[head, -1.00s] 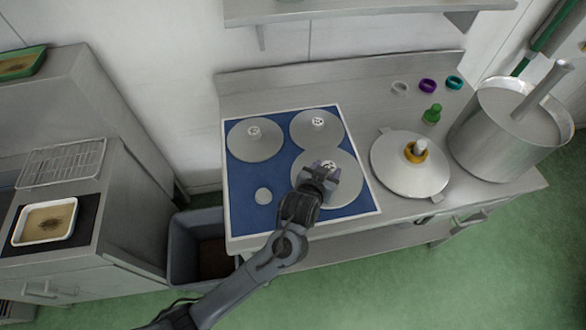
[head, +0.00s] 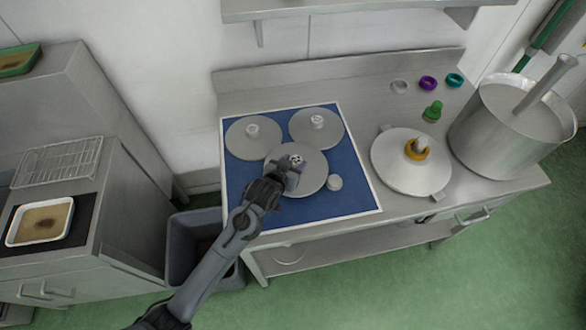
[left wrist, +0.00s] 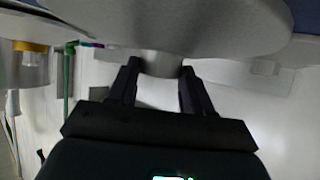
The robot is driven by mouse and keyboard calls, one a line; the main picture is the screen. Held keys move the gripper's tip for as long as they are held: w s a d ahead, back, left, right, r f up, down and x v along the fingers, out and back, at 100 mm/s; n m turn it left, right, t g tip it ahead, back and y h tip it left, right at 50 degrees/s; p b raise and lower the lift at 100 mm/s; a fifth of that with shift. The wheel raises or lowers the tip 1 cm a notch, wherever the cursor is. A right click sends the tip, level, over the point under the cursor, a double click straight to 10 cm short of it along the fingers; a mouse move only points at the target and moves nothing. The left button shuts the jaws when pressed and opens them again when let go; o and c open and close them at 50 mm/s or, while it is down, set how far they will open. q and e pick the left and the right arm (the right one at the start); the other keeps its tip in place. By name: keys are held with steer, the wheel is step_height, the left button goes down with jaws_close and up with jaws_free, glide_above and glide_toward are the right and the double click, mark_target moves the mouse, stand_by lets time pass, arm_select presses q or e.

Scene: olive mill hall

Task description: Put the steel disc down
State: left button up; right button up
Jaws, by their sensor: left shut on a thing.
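The steel disc (head: 312,178) is a flat grey round plate with a central knob. My left gripper (head: 291,163) is shut on that knob in the head view. In the left wrist view the disc (left wrist: 170,22) fills the top, with its knob (left wrist: 162,63) between the two fingers (left wrist: 160,88). The disc is over the blue mat (head: 340,205) and looks level; whether it touches the mat I cannot tell. Two similar discs, left (head: 240,143) and right (head: 309,136), lie behind it. My right gripper is not in view.
A green piece (head: 432,112) and coloured rings (head: 428,83) lie behind. The mat's front right is clear.

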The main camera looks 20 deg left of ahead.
arm_select(q)
steer(key=shift+f, duration=1.25)
steer(key=shift+f, duration=0.1)
steer(key=o, duration=1.4)
steer(key=shift+s, duration=0.2)
steer(key=p+v, duration=0.1)
steer(key=v, duration=1.1)
steer(key=s+f+g, duration=0.1)
steer(key=s, duration=0.2)
steer(key=s+f+g, duration=0.1)
steer(key=s+g, duration=0.1)
steer(key=s, duration=0.2)
steer(key=s+f+g, duration=0.1)
steer(key=s, duration=0.2)
steer(key=shift+s+a+f+m, duration=0.15)
steer(key=shift+a+f+m, duration=0.05)
steer(key=shift+m, duration=0.1)
steer(key=shift+o, duration=0.3)
steer(key=s+a+g, duration=0.1)
steer(key=s+g, duration=0.3)
steer(key=s, duration=0.8)
steer(key=shift+s+f+m+g, duration=0.2)
steer(key=shift+f+m+g, duration=0.05)
steer(key=shift+m+g, duration=0.15)
